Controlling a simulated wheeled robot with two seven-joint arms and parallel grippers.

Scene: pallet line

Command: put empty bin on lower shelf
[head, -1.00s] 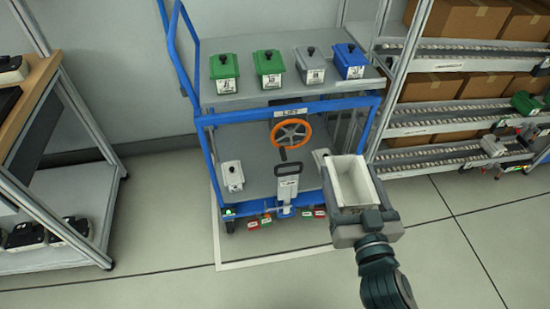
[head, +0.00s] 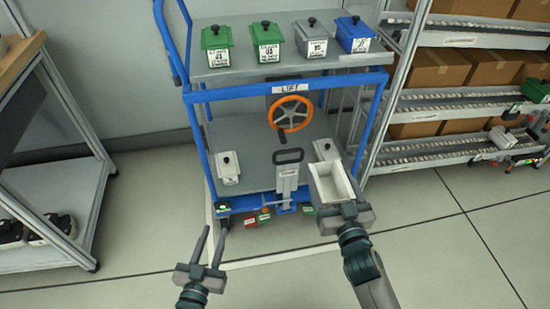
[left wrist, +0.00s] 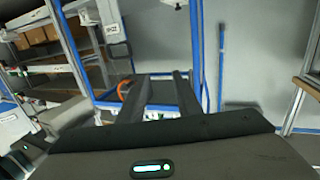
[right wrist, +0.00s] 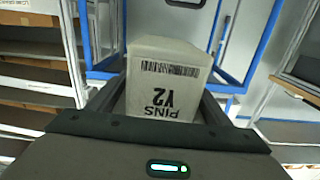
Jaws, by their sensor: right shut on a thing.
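The empty bin (head: 336,185) is pale grey with an open white inside. My right gripper (head: 343,208) is shut on its near end, in front of the right side of the blue trolley. In the right wrist view the bin (right wrist: 165,85) shows an upside-down "PINS Y2" label between the fingers. The trolley's grey lower shelf (head: 250,145) carries a small lidded bin (head: 228,168) at left and another (head: 326,150) at right, partly behind the held bin. My left gripper (head: 210,245) is open and empty, low in front of the trolley's left side.
The upper shelf (head: 240,74) holds green, grey and blue lidded bins. An orange handwheel (head: 290,113) and a lift handle (head: 288,158) stand at the trolley's middle. A roller rack (head: 450,105) with cartons is at right, a bench (head: 60,185) at left. Floor in front is clear.

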